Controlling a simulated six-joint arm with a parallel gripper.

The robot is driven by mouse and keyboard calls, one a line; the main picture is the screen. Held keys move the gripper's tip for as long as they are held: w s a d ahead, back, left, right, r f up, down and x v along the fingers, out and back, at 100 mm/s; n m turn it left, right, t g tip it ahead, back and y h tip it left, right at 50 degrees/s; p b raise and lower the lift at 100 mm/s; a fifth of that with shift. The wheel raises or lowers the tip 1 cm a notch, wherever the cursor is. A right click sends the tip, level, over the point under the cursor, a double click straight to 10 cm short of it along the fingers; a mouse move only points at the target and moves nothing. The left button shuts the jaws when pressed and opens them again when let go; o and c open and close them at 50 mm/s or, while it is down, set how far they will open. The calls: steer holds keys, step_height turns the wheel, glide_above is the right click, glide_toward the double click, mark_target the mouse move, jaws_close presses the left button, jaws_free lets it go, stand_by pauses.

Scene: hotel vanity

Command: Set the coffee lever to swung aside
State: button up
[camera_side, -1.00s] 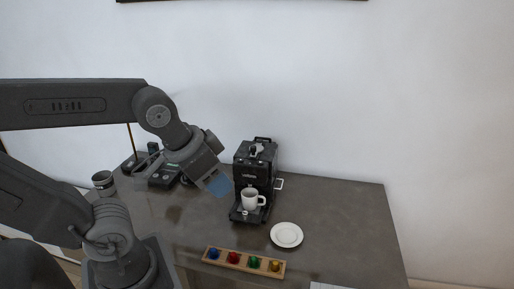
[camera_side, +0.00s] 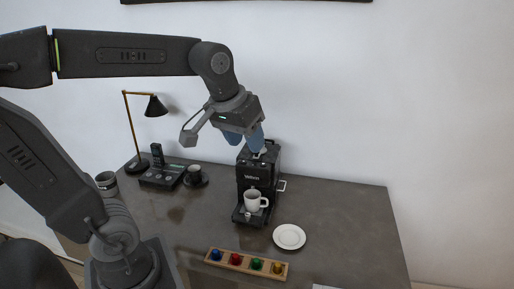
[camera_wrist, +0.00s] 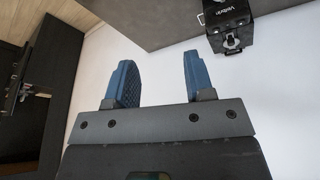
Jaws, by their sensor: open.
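The black coffee machine (camera_side: 251,182) stands on the counter near the wall, with a white mug (camera_side: 253,199) on its front. A pale loop-shaped handle (camera_side: 282,186) sticks out on its right side. The machine also shows upside down at the top right of the wrist view (camera_wrist: 231,18), with a small metallic piece (camera_wrist: 231,42) on its top. I cannot tell which part is the coffee lever. My gripper (camera_side: 245,141) has blue fingers, open and empty. In the side view it overlaps the machine's top left; in the wrist view the fingers (camera_wrist: 157,62) are clear of the machine.
A white plate (camera_side: 289,237) lies right of the machine. A wooden tray (camera_side: 246,263) with several coloured pods is in front. A phone (camera_side: 160,176), dark cup (camera_side: 195,177), lamp (camera_side: 155,106) and grey tumbler (camera_side: 106,183) stand left.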

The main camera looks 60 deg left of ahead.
steer(key=w+a+f+n+g, duration=0.25)
steer(key=w+a+n, duration=0.55)
steer(key=a, duration=0.5)
steer(key=w+a+f+n+g, duration=0.2)
steer(key=w+a+f+n, duration=0.3)
steer(key=w+a, duration=0.65)
steer(key=shift+n+h, duration=0.3)
steer(key=f, duration=0.4)
steer(key=s+a+f, duration=0.1)
steer(key=f, duration=0.7)
steer(key=shift+s+a+f, duration=0.15)
steer(key=shift+s+a, duration=0.05)
steer(key=shift+s, duration=0.1)
jaws_close()
